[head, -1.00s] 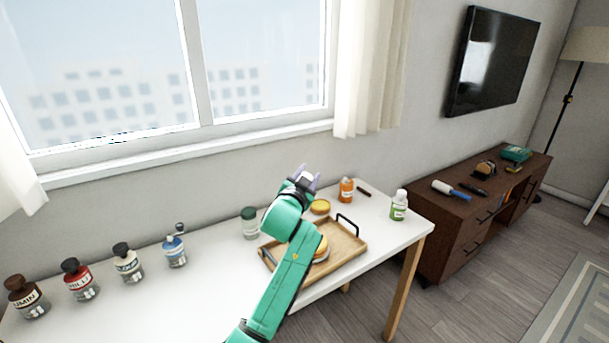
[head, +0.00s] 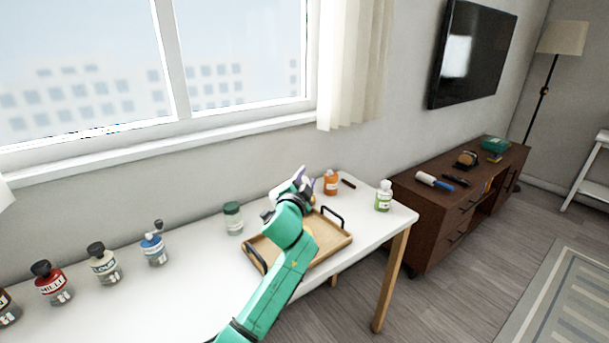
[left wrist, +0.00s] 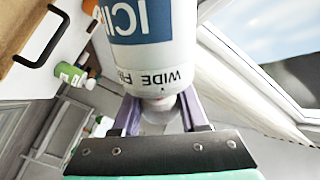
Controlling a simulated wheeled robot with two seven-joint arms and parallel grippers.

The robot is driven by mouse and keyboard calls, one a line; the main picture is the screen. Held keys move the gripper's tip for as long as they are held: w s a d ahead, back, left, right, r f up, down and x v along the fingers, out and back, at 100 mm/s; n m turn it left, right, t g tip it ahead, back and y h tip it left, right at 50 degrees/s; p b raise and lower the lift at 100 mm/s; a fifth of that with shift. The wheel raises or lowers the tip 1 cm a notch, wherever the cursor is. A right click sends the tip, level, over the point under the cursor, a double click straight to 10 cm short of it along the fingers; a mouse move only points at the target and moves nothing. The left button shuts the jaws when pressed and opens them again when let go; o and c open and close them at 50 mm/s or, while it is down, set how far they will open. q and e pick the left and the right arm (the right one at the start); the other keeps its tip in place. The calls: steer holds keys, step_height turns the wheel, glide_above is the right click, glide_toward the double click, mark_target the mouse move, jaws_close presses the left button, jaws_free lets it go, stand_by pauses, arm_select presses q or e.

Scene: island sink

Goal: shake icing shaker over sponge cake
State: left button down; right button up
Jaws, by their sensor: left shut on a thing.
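My left gripper (head: 303,187) is shut on the icing shaker, above the far side of the wooden tray (head: 333,243). In the left wrist view the icing shaker (left wrist: 155,50) is white with a blue label, between the two purple fingers (left wrist: 160,115). Its lettering reads upside down there, and its top end is outside the picture. In the head view my green arm crosses the tray and hides most of the sponge cake (head: 309,231); only a small yellowish part shows beside the arm. My right gripper is not in view.
An orange bottle (head: 331,182) and a green-labelled bottle (head: 384,196) stand right of the gripper. A green-lidded jar (head: 233,218) stands left of the tray. Several spice bottles line the left of the white table (head: 180,290). The tray has raised black handles (head: 333,215).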

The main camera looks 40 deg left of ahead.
arm_select(q)
steer(key=f+m+b, duration=0.1)
steer(key=f+m, duration=0.2)
steer(key=f+m+b, duration=0.2)
steer(key=f+m, duration=0.1)
steer(key=f+m+b, duration=0.2)
steer(key=f, duration=0.1)
steer(key=shift+w+d+f+m, duration=0.15)
steer(key=shift+d+f+m, duration=0.1)
steer(key=shift+m, duration=0.15)
steer(key=f+m, duration=0.1)
steer(key=m, duration=0.2)
steer(key=shift+f+b, duration=0.2)
steer(key=shift+b, duration=0.1)
stand_by(1.7)
step_height(320, 180, up, 7)
steer(key=n+p, duration=0.5)
steer(key=n, duration=0.3)
steer(key=shift+r, duration=0.15)
